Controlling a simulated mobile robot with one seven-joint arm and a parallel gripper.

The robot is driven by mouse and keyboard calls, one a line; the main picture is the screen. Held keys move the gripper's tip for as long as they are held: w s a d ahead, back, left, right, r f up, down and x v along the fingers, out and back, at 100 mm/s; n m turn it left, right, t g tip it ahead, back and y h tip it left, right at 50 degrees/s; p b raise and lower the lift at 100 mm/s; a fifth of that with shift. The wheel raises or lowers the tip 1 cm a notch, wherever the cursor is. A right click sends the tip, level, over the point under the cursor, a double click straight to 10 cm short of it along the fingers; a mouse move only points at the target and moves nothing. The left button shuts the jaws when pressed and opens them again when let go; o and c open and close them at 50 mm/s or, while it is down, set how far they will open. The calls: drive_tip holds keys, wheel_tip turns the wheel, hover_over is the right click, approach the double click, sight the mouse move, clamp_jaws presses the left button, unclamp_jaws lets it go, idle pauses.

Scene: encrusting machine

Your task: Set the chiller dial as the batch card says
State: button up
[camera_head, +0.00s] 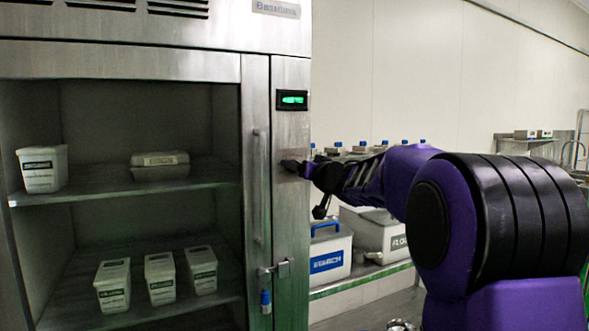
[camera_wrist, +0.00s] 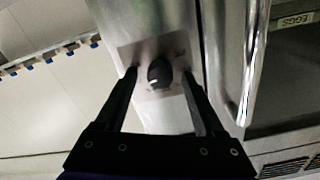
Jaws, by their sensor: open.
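The chiller dial (camera_wrist: 159,74) is a round black knob with a pale mark, on a light plate on the steel front of the chiller. My gripper (camera_wrist: 160,72) is open, with one finger on each side of the dial in the wrist view. I cannot tell whether the fingertips touch it. In the head view my gripper (camera_head: 292,167) reaches the steel panel of the chiller (camera_head: 291,215), below a small green display (camera_head: 292,100), and hides the dial. The display's reading is too small to make out. I see no batch card.
A vertical door handle (camera_wrist: 248,60) stands beside the dial panel. A latch (camera_head: 275,270) with a blue-bodied padlock (camera_head: 265,301) is lower down. Labelled tubs (camera_head: 42,170) stand on the chiller shelves. Lidded bins (camera_head: 328,252) stand on a counter to the right.

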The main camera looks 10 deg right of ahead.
clamp_jaws()
idle(0.5)
drive_tip(key=shift+n, duration=0.4)
drive_tip(key=n+b, duration=0.3)
drive_tip(key=n, duration=2)
drive_tip(key=shift+r, duration=0.1)
idle(0.4)
